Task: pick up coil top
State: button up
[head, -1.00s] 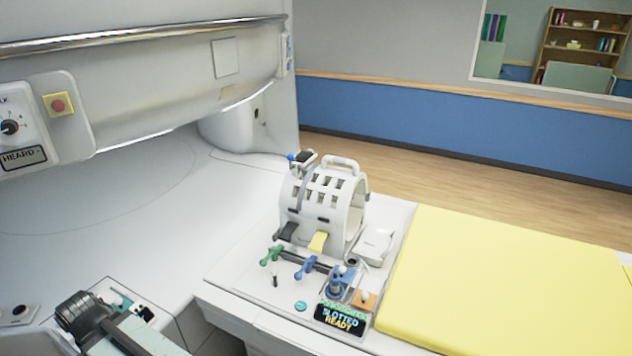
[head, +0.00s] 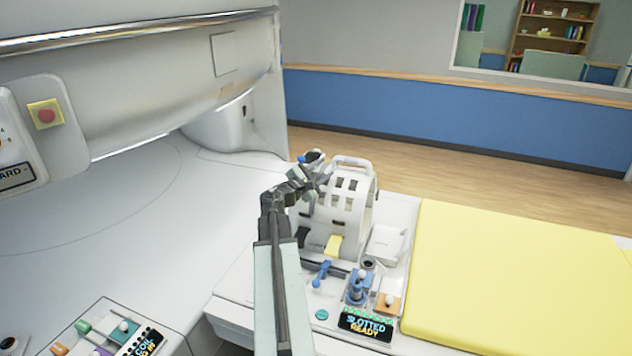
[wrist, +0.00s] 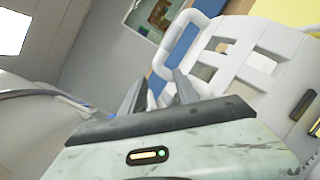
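The coil top (head: 349,203) is a white, curved, slotted shell with a raised handle (head: 352,161). It sits upright on the white table, left of the yellow pad. My gripper (head: 319,180) is in front of its upper left side and hides part of it. In the wrist view the coil top (wrist: 268,75) fills the right, with its handle (wrist: 172,40) just beyond the fingers. My gripper (wrist: 160,88) appears open, its two dark fingers apart with nothing seen between them. Contact with the handle cannot be told.
A white box (head: 386,244) and yellow pad (head: 510,270) lie right. The scanner housing (head: 130,90) overhangs the left.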

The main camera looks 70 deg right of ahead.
aim_at(336, 161)
jog(key=shift+s+d+r, duration=0.2)
jog(key=shift+s+d, duration=0.2)
jog(key=shift+s, duration=0.05)
jog(key=shift+d+f, duration=0.1)
jog(key=shift+d, duration=1)
jog(key=x, duration=0.5)
jog(key=shift+s, duration=0.15)
grip_shut()
